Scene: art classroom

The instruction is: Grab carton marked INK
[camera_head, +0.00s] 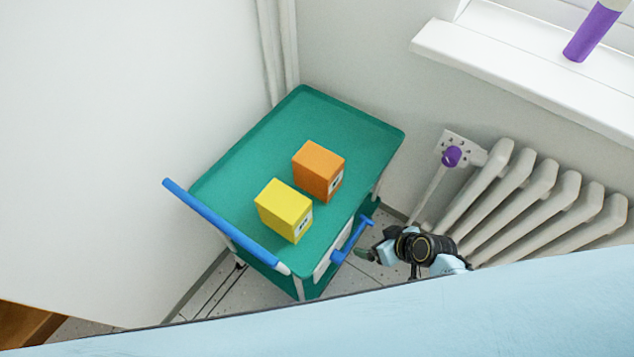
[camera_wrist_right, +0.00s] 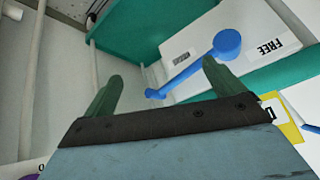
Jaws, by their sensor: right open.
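Two cartons stand on the green top of a trolley (camera_head: 345,115): a yellow carton (camera_head: 280,202) nearer and an orange carton (camera_head: 315,166) just behind it. Both have a white label on the side, too small to read in the head view. In the right wrist view, a yellow-edged label (camera_wrist_right: 286,118) is cut off, so its word cannot be read. My right gripper (camera_head: 364,253) is open and empty, low beside the trolley's right side, below and apart from the cartons. Its two green fingers (camera_wrist_right: 163,80) show in the right wrist view. My left gripper is out of view.
A blue handle (camera_head: 352,241) on a white panel (camera_wrist_right: 205,45) marked FREE sits by my right gripper. A blue push bar (camera_head: 222,226) edges the trolley's left. A radiator (camera_head: 535,200) and windowsill (camera_head: 520,80) flank the right. The trolley top behind the cartons is clear.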

